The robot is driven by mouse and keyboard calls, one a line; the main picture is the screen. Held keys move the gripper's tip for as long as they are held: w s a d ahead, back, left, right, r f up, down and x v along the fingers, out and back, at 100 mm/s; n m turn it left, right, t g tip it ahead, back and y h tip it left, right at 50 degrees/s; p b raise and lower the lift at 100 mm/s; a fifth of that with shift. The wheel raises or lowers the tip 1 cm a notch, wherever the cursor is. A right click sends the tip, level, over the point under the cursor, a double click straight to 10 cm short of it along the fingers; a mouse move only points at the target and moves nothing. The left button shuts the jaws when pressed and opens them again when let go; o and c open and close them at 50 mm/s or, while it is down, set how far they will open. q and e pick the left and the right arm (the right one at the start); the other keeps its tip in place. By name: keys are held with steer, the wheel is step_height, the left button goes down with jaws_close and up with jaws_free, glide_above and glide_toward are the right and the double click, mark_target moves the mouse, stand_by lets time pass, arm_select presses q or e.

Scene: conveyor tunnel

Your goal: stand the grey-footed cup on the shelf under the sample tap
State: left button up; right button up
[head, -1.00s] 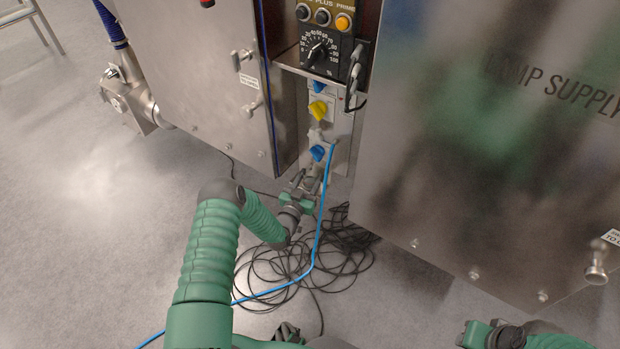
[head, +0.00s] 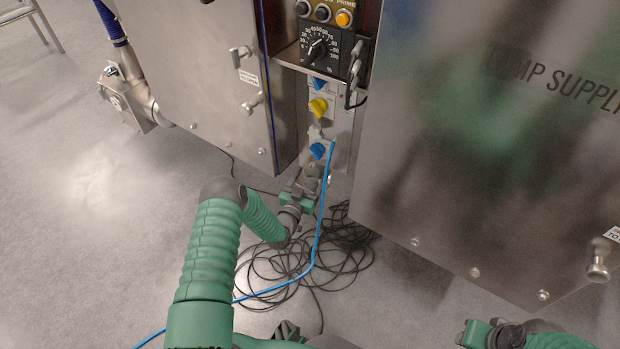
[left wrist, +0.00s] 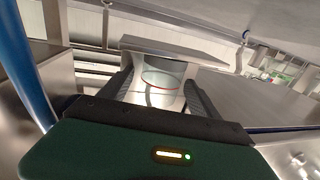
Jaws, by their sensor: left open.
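My left gripper (head: 309,183) is at the foot of the narrow panel between the two steel cabinets. In the left wrist view, my left gripper (left wrist: 158,95) is open, with one dark finger on each side of a pale, see-through cup (left wrist: 160,83) with a red line round it. I cannot tell whether the fingers touch it. A flat grey slab (left wrist: 180,47), possibly the shelf, shows beyond the cup's top end in the picture. I cannot make out the cup's grey foot or the sample tap. My right gripper (head: 478,335) is low at the right, its jaws unclear.
A blue hose (head: 318,230) runs down beside my left gripper. Black cables (head: 300,265) lie coiled on the floor below it. The steel cabinets (head: 205,75) and (head: 480,150) stand close on both sides of the panel with blue and yellow knobs (head: 318,107).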

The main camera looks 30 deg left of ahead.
arm_select(q)
steer(key=s+d+p, duration=0.2)
steer(key=s+p, duration=0.6)
steer(key=s, duration=0.8)
steer(key=shift+s+p, duration=0.3)
steer(key=shift+s, duration=0.1)
